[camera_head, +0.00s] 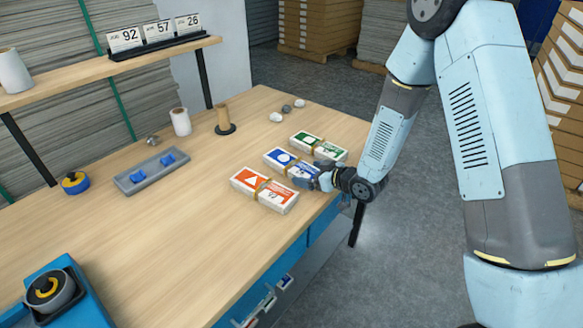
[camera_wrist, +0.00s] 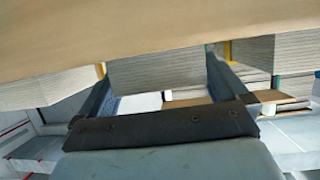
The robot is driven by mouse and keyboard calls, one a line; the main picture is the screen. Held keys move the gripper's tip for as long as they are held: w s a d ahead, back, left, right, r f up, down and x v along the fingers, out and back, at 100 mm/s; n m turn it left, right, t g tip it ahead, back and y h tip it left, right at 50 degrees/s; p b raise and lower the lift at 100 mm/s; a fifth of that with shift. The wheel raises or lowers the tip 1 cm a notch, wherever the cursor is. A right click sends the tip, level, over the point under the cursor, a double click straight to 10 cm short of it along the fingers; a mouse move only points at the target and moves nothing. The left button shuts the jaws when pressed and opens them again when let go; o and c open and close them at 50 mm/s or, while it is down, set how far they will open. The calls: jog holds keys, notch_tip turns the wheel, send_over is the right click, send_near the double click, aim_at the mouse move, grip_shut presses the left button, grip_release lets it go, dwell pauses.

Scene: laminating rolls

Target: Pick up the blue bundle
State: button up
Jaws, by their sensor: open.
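The blue bundle (camera_head: 277,157) lies on the wooden table, a white pack with blue print and a brown band, between the orange bundle (camera_head: 247,180) and the green bundle (camera_head: 306,140). My gripper (camera_head: 311,181) is low over the table's right edge, at the near right end of the blue bundle, and hides part of it. I cannot tell whether it touches. In the wrist view my gripper (camera_wrist: 160,78) has its two fingers wide apart. No blue bundle can be clearly made out between them there.
A grey tray (camera_head: 150,174) with blue pieces, a tape roll (camera_head: 75,183) and a brown spool (camera_head: 224,119) stand further left. Small pale stones (camera_head: 276,117) lie behind the bundles. A shelf (camera_head: 110,70) carries number cards.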

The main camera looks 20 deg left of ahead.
jog(key=shift+w+a+f, duration=0.3)
jog(key=shift+a, duration=0.3)
jog(key=c, duration=1.1)
jog(key=shift+r, duration=0.15)
